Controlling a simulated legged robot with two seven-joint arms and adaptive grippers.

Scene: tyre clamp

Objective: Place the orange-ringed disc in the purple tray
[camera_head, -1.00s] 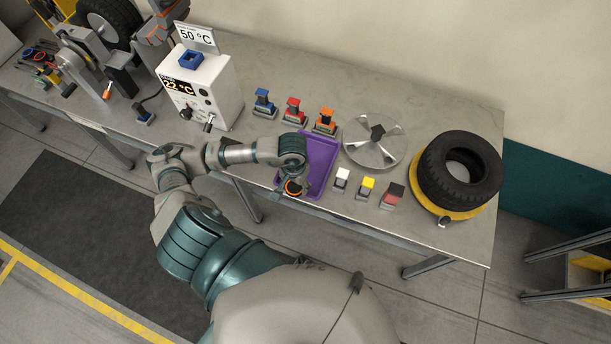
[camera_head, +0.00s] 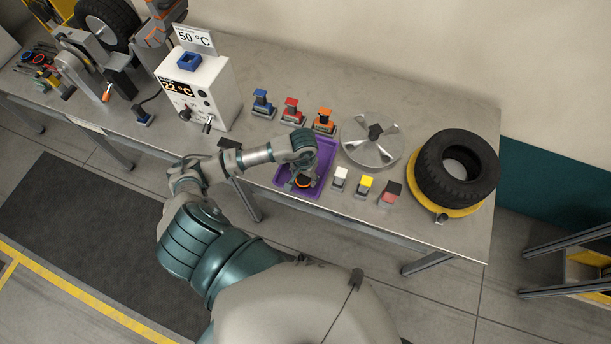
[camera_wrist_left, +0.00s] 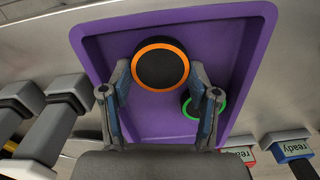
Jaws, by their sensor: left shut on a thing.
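The purple tray (camera_head: 322,165) lies on the table in the head view, and its rim and floor fill much of the left wrist view (camera_wrist_left: 250,45). My left gripper (camera_head: 300,179) is shut on the orange-ringed disc (camera_head: 303,183), a dark disc with an orange rim. In the left wrist view the disc (camera_wrist_left: 160,62) sits between the two fingertips, over the tray floor. I cannot tell whether it touches the floor. A green-ringed disc (camera_wrist_left: 189,109) lies in the tray, partly hidden by a finger. My right gripper is not in view.
A metal disc (camera_head: 370,148), a tyre (camera_head: 458,165) and a white heater box (camera_head: 203,95) are nearby.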

